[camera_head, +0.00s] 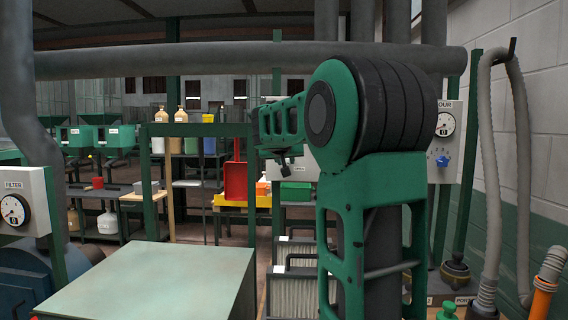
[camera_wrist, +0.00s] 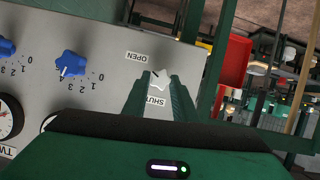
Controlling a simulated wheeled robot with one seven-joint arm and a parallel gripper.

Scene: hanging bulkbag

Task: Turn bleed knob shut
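The bleed knob is a small pale star-shaped knob (camera_wrist: 160,77) on a grey panel (camera_wrist: 105,55) in the wrist view. The word OPEN is printed on one side of it and SHUT on the other. A dark mark on the knob lies on its side towards OPEN. My gripper (camera_wrist: 159,76) has its two green fingers apart, with the knob between their tips. Whether the fingers touch the knob cannot be told. In the head view my arm hides the knob, and the fingers cannot be made out.
Blue knobs (camera_wrist: 70,65) with number scales and a gauge (camera_wrist: 9,118) share the panel. Beyond its edge is a red bin (camera_wrist: 234,62). In the head view a green-topped cabinet (camera_head: 150,280) stands in front, and grey hoses (camera_head: 492,180) hang at right.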

